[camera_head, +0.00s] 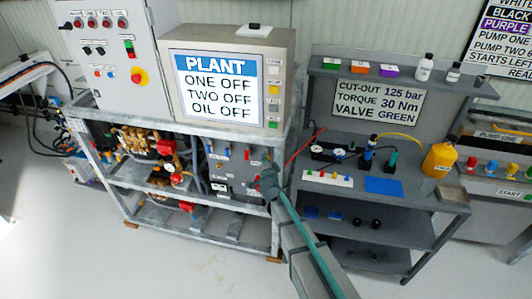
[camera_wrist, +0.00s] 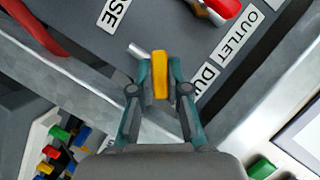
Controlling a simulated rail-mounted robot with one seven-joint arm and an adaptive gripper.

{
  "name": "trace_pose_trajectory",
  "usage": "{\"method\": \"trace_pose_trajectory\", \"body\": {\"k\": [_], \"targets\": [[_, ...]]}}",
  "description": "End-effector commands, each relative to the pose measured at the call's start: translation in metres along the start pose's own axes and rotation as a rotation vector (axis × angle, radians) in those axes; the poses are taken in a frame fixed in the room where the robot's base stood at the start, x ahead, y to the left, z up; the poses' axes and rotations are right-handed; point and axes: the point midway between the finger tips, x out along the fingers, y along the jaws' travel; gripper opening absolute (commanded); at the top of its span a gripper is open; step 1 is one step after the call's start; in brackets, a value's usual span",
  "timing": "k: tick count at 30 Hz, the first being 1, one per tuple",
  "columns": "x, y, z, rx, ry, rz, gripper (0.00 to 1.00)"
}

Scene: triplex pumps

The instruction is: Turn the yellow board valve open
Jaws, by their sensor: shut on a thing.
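The yellow valve handle (camera_wrist: 160,82) shows in the middle of the wrist view, in front of a grey board (camera_wrist: 125,40). A short silver stem (camera_wrist: 138,50) shows at its left. My gripper (camera_wrist: 160,70) has one teal finger on each side of the handle and is shut on it. In the head view my gripper (camera_head: 268,182) is at the right part of the valve board (camera_head: 225,172), under the plant screen (camera_head: 215,88). There my gripper and arm hide the yellow handle.
A red handle (camera_wrist: 224,10) is close by, beside the label "OUTLET" (camera_wrist: 235,38). A red curved part (camera_wrist: 32,25) is at the upper left of the wrist view. A metal frame (camera_head: 118,190) surrounds the board. A grey shelf cart (camera_head: 385,235) stands to the right.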

Motion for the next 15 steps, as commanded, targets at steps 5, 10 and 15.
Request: {"method": "trace_pose_trajectory", "body": {"k": [5, 10, 15], "targets": [[-0.0001, -0.0031, -0.0013, -0.1, 0.0, 0.043, 0.0], [0.0001, -0.0023, 0.0, -0.199, 0.001, 0.084, 0.0], [0.0003, -0.0021, 0.0009, -0.302, 0.001, 0.126, 0.0]]}}
